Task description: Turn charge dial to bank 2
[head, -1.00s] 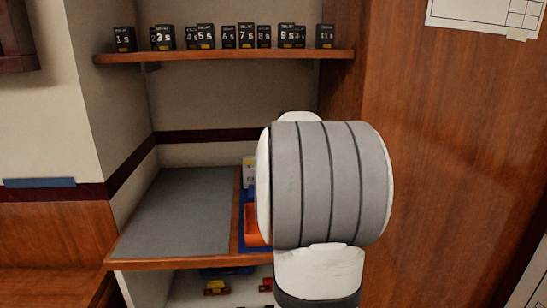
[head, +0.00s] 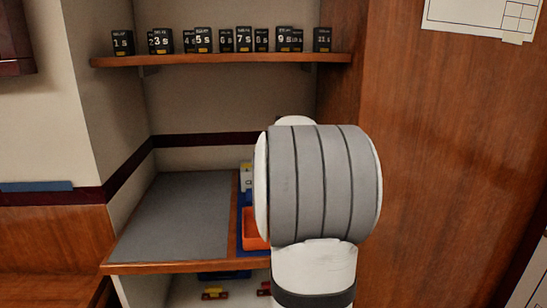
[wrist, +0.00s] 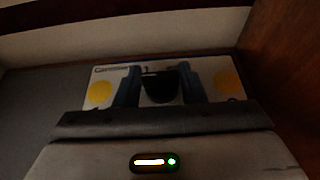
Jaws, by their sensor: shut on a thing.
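The charge dial (wrist: 158,86) shows in the wrist view as a dark knob on a white panel (wrist: 108,74) with a yellow round patch on each side. My gripper (wrist: 159,88) has its two bluish fingers on either side of the dial and is shut on it. The panel's lettering is too dark and small to read, and the dial's setting cannot be told. In the head view my arm hides the gripper and dial; only the left edge of the white and yellow panel (head: 246,172) shows.
An orange bin (head: 254,236) stands on a blue area beside the arm. A grey mat (head: 180,220) lies clear on the counter at left. Several numbered black blocks (head: 202,40) stand on the upper shelf (head: 220,61). A wooden wall (head: 440,160) is close on the right.

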